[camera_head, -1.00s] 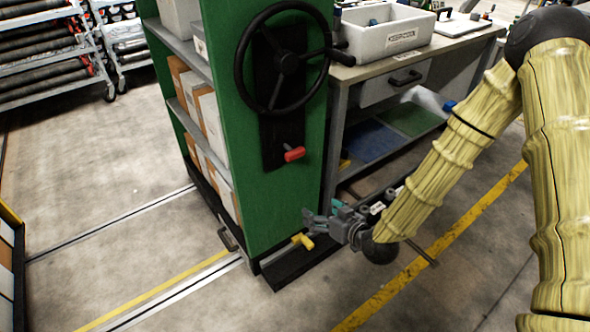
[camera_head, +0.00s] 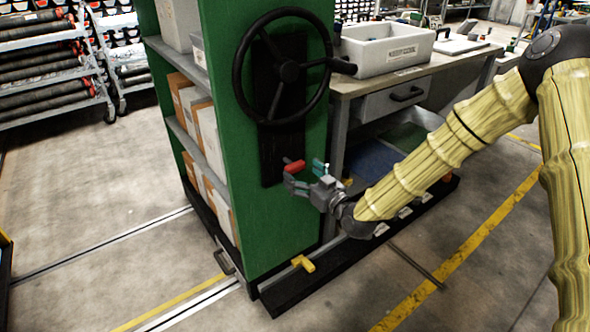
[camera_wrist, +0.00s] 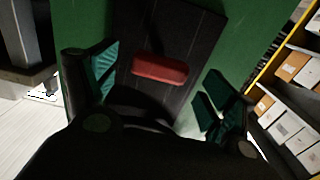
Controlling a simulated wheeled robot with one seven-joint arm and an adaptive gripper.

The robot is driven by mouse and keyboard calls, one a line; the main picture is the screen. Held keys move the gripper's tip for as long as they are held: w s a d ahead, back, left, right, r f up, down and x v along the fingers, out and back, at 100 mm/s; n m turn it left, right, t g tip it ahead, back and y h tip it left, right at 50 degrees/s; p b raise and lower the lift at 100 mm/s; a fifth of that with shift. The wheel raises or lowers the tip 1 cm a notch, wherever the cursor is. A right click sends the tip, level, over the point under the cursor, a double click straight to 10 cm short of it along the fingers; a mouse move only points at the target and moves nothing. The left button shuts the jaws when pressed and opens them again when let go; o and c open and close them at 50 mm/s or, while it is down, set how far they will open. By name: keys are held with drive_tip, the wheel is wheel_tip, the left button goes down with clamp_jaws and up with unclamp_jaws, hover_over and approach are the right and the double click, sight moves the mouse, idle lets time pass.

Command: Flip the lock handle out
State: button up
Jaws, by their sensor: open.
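The lock handle is a small red grip (camera_head: 294,166) on the black plate (camera_head: 272,150) below the wheel, on the green end panel of the shelf. In the wrist view the red handle (camera_wrist: 160,69) lies nearly level, slightly tilted, in front of the black plate. My gripper (camera_head: 304,176) is open, just in front of and slightly below the handle in the head view. In the wrist view its teal-padded fingers (camera_wrist: 158,84) stand on either side of the handle with gaps on both sides. I see no contact.
A large black handwheel (camera_head: 285,66) with a side knob sits above the handle. A yellow lever (camera_head: 303,263) sits low at the panel's base.

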sight(298, 170)
drive_tip(key=shift+x, duration=1.95)
